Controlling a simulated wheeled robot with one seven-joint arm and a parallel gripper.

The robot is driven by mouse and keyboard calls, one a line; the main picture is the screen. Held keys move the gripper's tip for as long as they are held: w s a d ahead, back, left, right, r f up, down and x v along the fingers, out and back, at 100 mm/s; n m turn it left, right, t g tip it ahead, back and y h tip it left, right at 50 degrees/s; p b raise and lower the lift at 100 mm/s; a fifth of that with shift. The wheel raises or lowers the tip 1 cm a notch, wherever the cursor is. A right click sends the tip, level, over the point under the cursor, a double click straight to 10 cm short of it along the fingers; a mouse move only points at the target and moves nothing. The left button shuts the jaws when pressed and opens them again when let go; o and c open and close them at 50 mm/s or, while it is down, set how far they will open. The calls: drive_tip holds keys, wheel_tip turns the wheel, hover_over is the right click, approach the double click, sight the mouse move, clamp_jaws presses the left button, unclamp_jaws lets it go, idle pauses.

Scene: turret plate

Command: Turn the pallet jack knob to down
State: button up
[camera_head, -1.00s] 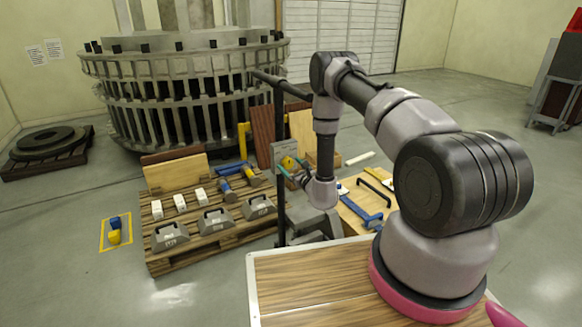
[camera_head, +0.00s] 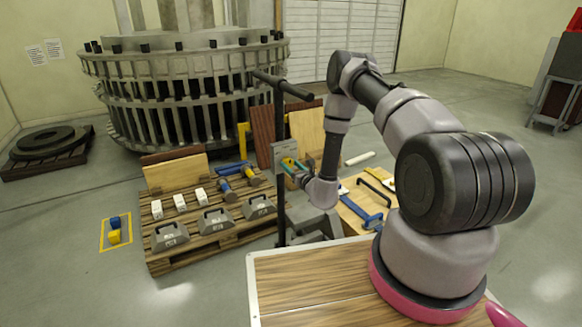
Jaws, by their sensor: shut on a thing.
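The pallet jack's dark upright mast (camera_head: 280,215) with a T-shaped handle (camera_head: 283,83) on top stands left of my arm. A small grey plate (camera_head: 272,153) is fixed on the mast. A small yellow-green knob (camera_head: 289,161) shows at the plate's right side, partly hidden by my fingers. My gripper (camera_head: 292,171) reaches in from the right and is shut on the knob. The knob's exact pointing direction and any marks on the plate are too small to tell.
A wooden pallet (camera_head: 215,242) at left carries grey weights, white blocks and blue-handled tools. A board (camera_head: 365,208) with a blue clamp lies right of the mast. A large slatted turret (camera_head: 185,95) stands behind. The floor at front left is free.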

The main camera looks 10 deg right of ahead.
drive_tip(key=m, duration=0.6)
drive_tip(key=shift+d+m, duration=0.1)
drive_tip(key=shift+m, duration=0.3)
idle(0.4)
drive_tip(key=o, duration=1.4)
drive_tip(key=shift+c, duration=0.2)
drive_tip(key=v, duration=1.1)
drive_tip(key=shift+w, duration=0.1)
